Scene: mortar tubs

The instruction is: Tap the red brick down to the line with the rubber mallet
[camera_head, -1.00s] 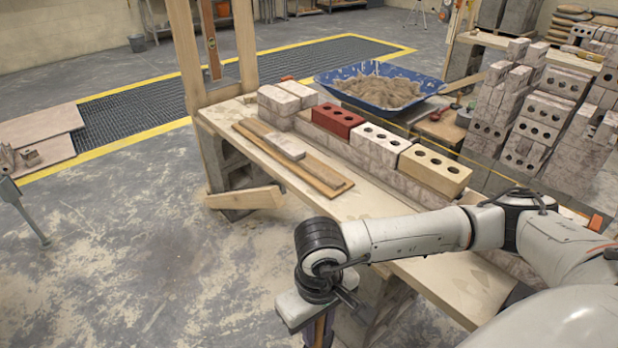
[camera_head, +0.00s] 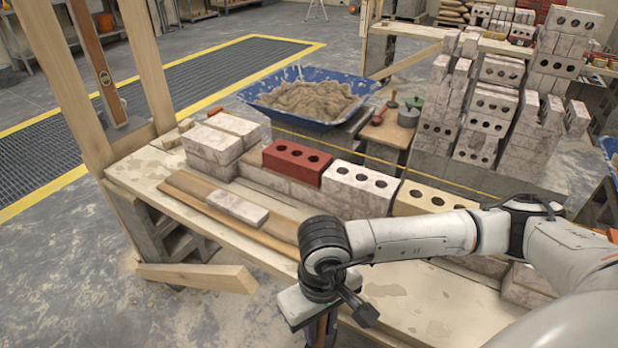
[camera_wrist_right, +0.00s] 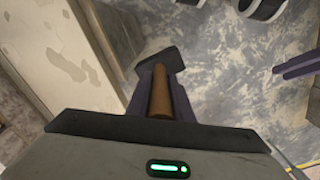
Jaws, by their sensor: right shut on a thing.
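The red brick (camera_head: 297,160) with three holes lies on the low brick course on the bench, beside a white brick (camera_head: 361,187). A yellow string line (camera_head: 440,183) runs along the far side of the course. My right gripper (camera_head: 318,334) hangs near the bench's front edge, well short of the red brick. In the right wrist view it is shut on the mallet's brown wooden handle (camera_wrist_right: 160,95), with the dark mallet head (camera_wrist_right: 162,62) beyond the fingertips. In the head view the mallet is mostly hidden.
A yellow brick (camera_head: 425,199) continues the row, partly behind my right arm. Pale bricks (camera_head: 212,145) stand at the left end. Boards and a loose grey slab (camera_head: 237,208) lie in front of the course. A blue mortar tub (camera_head: 308,97) stands behind.

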